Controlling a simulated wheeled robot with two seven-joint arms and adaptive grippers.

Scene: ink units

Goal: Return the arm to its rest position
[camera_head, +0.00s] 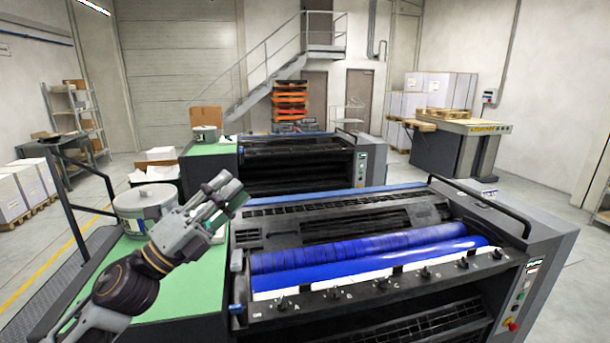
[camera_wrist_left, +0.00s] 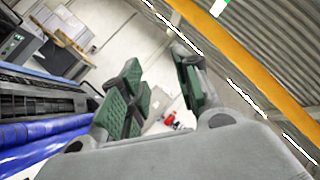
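My left arm comes in from the lower left in the head view and reaches up and to the right. Its gripper (camera_head: 230,196) is in the air in front of the ink unit's left end, close to the grey tub. In the left wrist view the gripper's two green-padded fingers (camera_wrist_left: 158,68) stand apart with nothing between them. The near ink unit (camera_head: 380,298) has blue rollers (camera_head: 360,250) across its front; the rollers also show in the left wrist view (camera_wrist_left: 40,138). My right gripper does not show in either view.
The round grey tub (camera_head: 133,212) stands on the green top (camera_head: 100,275) at the left, partly behind my arm. A second press unit (camera_head: 295,165) stands behind. A black railing (camera_head: 72,205) runs at the left. Open floor (camera_head: 540,200) lies at the right.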

